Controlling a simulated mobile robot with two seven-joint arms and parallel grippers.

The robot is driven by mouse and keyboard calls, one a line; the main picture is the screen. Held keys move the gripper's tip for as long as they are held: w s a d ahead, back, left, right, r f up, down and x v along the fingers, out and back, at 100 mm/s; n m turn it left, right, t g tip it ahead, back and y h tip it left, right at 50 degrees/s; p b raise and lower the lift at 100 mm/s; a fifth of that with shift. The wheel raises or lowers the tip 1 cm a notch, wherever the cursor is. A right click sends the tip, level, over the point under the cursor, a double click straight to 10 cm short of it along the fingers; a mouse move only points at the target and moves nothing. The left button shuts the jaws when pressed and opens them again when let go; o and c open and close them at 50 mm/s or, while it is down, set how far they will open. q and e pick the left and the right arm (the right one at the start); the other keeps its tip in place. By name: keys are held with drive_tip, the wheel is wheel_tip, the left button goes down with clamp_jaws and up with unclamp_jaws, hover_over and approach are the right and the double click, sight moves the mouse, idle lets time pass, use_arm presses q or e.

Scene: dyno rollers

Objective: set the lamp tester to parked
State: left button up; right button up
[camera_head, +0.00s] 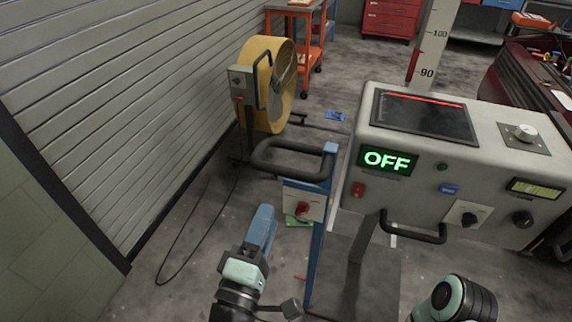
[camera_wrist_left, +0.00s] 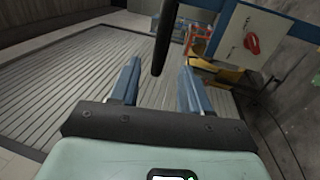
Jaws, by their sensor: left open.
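The lamp tester looks to be the grey box (camera_head: 400,185) at the right of the head view. Its green display (camera_head: 388,160) reads OFF. A blue post with a black loop handle (camera_head: 285,172) stands at its left. A pale switch plate (camera_head: 318,207) on the post carries a red knob (camera_head: 303,209). The knob also shows in the wrist view (camera_wrist_left: 252,43). My left gripper (camera_head: 264,222) is open and empty, left of and in front of the plate. In the wrist view a black bar (camera_wrist_left: 164,45) appears between its fingers (camera_wrist_left: 158,72), seemingly beyond them, not gripped.
The box also has a black dial (camera_head: 468,219), a silver knob (camera_head: 526,132) and a front handle (camera_head: 412,235). A scaled column (camera_head: 433,40) rises behind it. A yellow fan (camera_head: 270,85) stands farther back. Floor is clear left of the post, apart from a cable (camera_head: 172,245).

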sight(287, 172)
use_arm(q)
drive_tip(key=p+x, duration=0.4)
drive_tip(key=x, duration=0.8)
drive_tip(key=shift+w+d+f+p, duration=0.1)
drive_tip(key=shift+f+p, duration=0.05)
drive_tip(key=shift+p, duration=0.15)
use_arm(e)
drive_tip(key=s+a+r+g, duration=0.2)
drive_tip(key=s+r, duration=0.3)
drive_tip(key=shift+s+r+y, duration=0.2)
drive_tip(key=shift+r+y, duration=0.05)
drive_tip(key=shift+y, duration=0.15)
use_arm(q)
clamp_jaws()
